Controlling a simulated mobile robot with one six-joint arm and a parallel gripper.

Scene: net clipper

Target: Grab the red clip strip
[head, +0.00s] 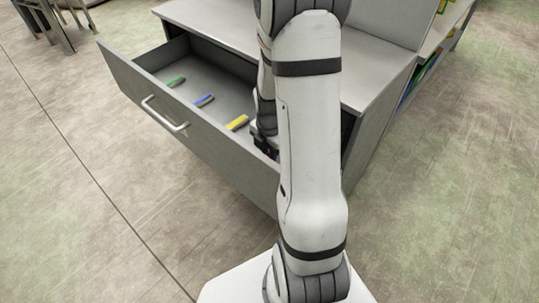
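The grey drawer (135,83) stands open, and several small clip strips lie in a row on its floor. I see a green strip (176,82), a blue strip (204,100) and a yellow strip (238,122). No red clip strip shows in the head view; my arm covers the right end of the drawer. My gripper (265,146) is low at the drawer's right part, to the right of the yellow strip. It is dark, small and mostly hidden behind my arm, so I cannot tell its opening or whether it holds anything.
The drawer front has a white handle (165,116). The cabinet top (215,25) lies behind the drawer. A shelf with coloured items (420,75) stands at the upper right. Metal legs (48,22) show at the upper left. The floor at left and right is clear.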

